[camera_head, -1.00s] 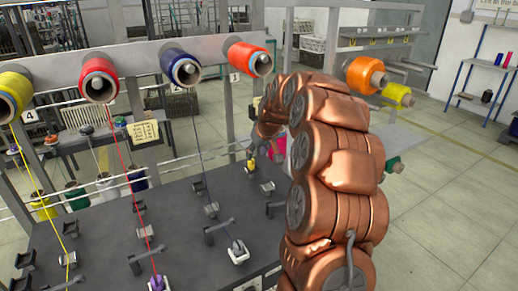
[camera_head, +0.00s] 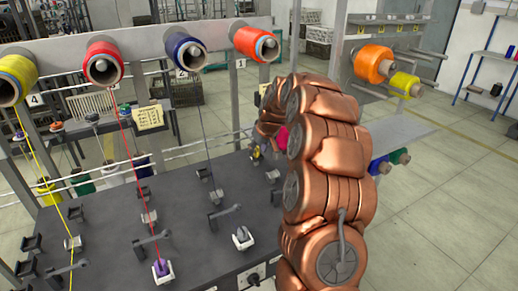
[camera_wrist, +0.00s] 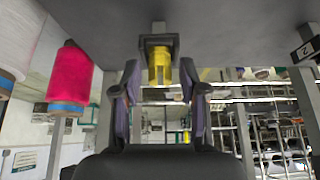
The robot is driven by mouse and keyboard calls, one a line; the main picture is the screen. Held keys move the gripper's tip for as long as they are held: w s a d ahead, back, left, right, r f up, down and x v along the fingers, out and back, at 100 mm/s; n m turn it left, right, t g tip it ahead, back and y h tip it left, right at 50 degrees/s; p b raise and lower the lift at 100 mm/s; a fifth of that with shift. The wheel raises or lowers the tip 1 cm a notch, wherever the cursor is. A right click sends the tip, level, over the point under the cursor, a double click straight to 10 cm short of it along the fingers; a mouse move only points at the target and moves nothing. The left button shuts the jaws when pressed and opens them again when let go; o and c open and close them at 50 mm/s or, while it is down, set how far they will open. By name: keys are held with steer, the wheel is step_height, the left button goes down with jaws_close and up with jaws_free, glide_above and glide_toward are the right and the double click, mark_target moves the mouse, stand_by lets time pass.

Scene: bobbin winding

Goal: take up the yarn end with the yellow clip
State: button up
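The yellow clip (camera_wrist: 159,68) sits in a dark holder straight ahead in the wrist view. It also shows small in the head view (camera_head: 256,152), at the far edge of the dark table by my arm's end. My gripper (camera_wrist: 157,85) is open, its two fingers apart to the left and right of the clip's line. Nothing shows gripped between them. I cannot tell how far the clip is from the fingertips. In the head view my arm hides most of the gripper. No yarn end can be made out at the clip.
Taut yarns run down to the table's fittings. A pink spool (camera_wrist: 70,78) stands left of the gripper in the wrist view.

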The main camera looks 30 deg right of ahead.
jaws_close()
steer(key=shift+r, duration=2.25)
